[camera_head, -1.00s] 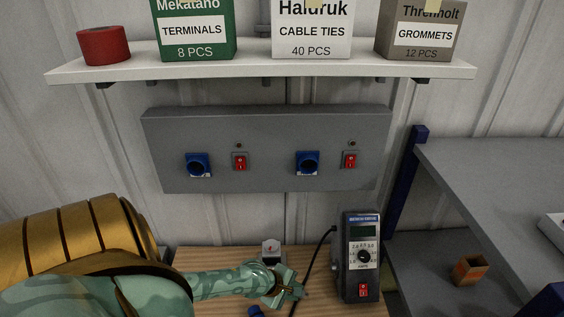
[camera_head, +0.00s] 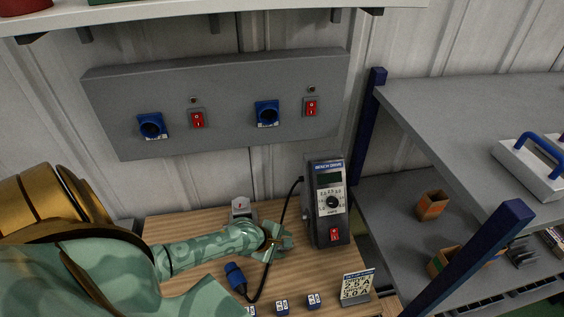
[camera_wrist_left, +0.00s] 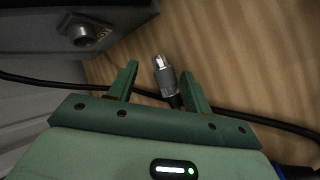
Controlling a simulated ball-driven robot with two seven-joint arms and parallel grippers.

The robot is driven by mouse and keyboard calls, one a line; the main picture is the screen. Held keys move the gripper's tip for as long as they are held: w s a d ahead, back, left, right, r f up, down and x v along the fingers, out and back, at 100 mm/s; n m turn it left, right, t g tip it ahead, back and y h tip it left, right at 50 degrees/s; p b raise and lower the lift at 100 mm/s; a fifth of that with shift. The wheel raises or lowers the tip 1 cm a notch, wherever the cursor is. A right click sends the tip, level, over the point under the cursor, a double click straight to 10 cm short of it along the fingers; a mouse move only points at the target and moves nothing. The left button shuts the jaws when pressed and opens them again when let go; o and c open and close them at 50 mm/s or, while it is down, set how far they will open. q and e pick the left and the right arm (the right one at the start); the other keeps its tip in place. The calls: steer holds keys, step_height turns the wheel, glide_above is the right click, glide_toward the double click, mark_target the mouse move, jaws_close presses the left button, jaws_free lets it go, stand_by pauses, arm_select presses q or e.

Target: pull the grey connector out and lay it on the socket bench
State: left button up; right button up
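The grey connector (camera_wrist_left: 165,80), with a bright metal tip, is out of any socket and over the wooden socket bench (camera_wrist_left: 235,60) in the left wrist view. I cannot tell whether it touches the wood. My left gripper (camera_wrist_left: 158,82) is open, its two green fingers on either side of the connector and apart from it, the right finger nearer. In the head view my left gripper (camera_head: 282,240) is low over the bench (camera_head: 205,285), beside the meter box (camera_head: 327,200). The connector is not clear there. My right gripper is not in view.
A black cable (camera_wrist_left: 240,113) crosses under the gripper. A dark box with a round metal fitting (camera_wrist_left: 82,34) is at upper left in the wrist view. A blue plug (camera_head: 235,275), small blue blocks (camera_head: 282,306) and a sign (camera_head: 357,287) occupy the front of the bench.

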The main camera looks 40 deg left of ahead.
arm_select(q)
steer(key=shift+s, duration=0.1)
steer(key=p+v, duration=0.5)
steer(key=v, duration=1.1)
steer(key=shift+p, duration=0.4)
steer(key=shift+r, duration=0.1)
